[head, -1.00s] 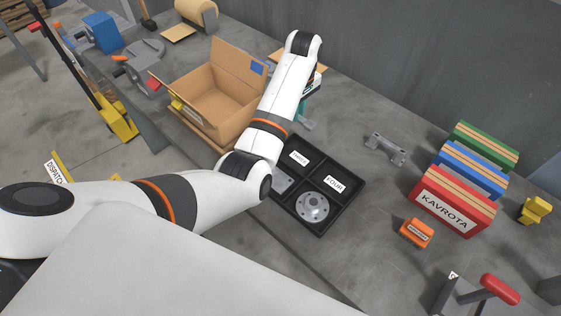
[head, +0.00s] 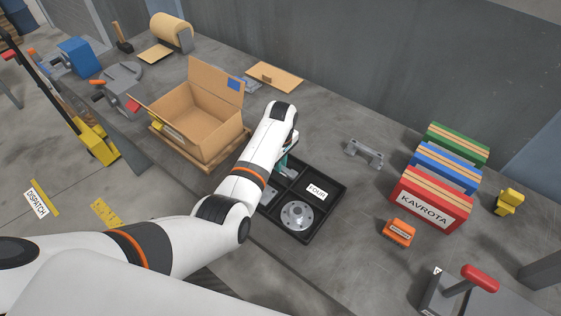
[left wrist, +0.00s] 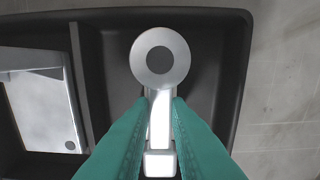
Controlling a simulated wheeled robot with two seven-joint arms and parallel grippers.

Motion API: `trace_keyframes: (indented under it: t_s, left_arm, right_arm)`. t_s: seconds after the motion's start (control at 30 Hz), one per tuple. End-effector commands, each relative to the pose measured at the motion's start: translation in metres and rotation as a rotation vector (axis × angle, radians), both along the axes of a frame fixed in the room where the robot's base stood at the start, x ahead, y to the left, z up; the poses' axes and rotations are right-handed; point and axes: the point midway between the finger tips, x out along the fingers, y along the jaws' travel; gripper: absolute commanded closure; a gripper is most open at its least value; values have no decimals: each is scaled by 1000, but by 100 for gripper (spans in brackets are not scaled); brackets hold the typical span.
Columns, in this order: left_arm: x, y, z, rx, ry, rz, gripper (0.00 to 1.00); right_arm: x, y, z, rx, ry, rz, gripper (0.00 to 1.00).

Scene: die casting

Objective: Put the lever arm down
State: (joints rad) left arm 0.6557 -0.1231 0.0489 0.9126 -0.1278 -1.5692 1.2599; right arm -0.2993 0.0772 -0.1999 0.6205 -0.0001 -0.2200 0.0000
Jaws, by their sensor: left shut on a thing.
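My left gripper (head: 285,158) is low over the far compartment of the black divided tray (head: 329,211). In the left wrist view it (left wrist: 160,98) is shut on the lever arm (left wrist: 160,122), a pale metal bar with a round ringed end. The ringed end points away from the fingers, over the compartment. I cannot tell whether it touches the tray floor. In the head view my arm and fingers hide most of the lever arm. My right gripper is not in view.
The tray also holds a round flange (head: 298,215), a grey plate (left wrist: 38,108) and a FOUR label (head: 317,191). An open cardboard box (head: 205,130) stands left of my arm. A grey bracket (head: 363,153), orange block (head: 398,232) and KAVROTA binders (head: 432,200) stand to the right.

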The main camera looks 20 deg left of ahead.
Motion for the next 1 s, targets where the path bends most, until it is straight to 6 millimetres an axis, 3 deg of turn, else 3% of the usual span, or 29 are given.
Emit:
trace_keyframes:
  t_s: [0.33,0.37,0.47,0.83,1.0]
  left_arm:
    - [1,0,-2,0,-4,0,100]
    - [1,0,-2,-1,-3,0,79]
    - [1,0,-2,-1,-2,0,63]
    - [1,0,3,-1,-2,0,62]
    - [1,-1,29,-2,-7,-1,62]
  right_arm:
    - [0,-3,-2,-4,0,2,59]
    - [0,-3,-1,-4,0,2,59]
    - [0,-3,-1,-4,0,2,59]
    - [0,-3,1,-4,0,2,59]
    - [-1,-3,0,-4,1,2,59]
